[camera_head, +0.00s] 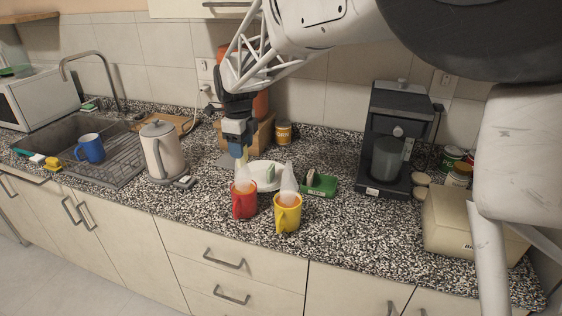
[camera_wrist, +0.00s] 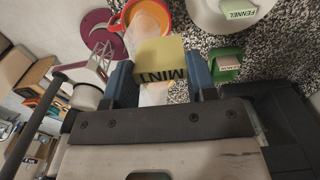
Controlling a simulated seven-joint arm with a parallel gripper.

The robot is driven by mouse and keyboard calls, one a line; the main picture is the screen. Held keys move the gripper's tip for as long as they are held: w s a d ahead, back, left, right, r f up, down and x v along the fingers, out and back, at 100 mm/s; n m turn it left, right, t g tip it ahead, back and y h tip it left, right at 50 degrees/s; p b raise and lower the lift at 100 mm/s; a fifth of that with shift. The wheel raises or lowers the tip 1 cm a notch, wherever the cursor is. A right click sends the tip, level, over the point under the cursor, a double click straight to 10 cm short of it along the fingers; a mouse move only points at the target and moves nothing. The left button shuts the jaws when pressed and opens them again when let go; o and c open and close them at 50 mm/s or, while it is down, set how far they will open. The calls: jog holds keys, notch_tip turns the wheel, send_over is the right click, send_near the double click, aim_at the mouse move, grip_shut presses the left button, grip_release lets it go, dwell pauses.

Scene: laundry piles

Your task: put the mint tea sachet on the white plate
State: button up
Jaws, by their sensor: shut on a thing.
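My gripper (camera_head: 240,153) is shut on the mint tea sachet (camera_wrist: 160,62), a yellow-green packet lettered MINT, seen between the two blue fingers in the wrist view. In the head view the gripper hangs just above the red mug (camera_head: 243,203), and the sachet is small and partly hidden there. The white plate (camera_head: 258,170) lies on the counter behind the mugs, to the right of the gripper. A fennel sachet (camera_wrist: 238,9) rests on it; the plate's rim (camera_wrist: 205,20) shows at the top right of the wrist view.
A yellow mug (camera_head: 288,216) stands right of the red one, with pale steam above both. A green holder (camera_head: 323,186) with a sachet is right of the plate. A kettle (camera_head: 163,152) stands left and a coffee machine (camera_head: 394,130) right.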

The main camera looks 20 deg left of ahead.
jog(key=w+a+f, duration=0.1)
jog(key=w+f, duration=0.1)
jog(key=w, duration=0.5)
jog(key=w+a+f, duration=0.2)
jog(key=w+f, duration=0.1)
jog(key=w, duration=0.4)
jog(key=shift+f, duration=0.1)
jog(key=shift+f, duration=2.45)
jog(key=shift+f, duration=2.45)
jog(key=shift+f, duration=0.15)
jog(key=o, duration=0.9)
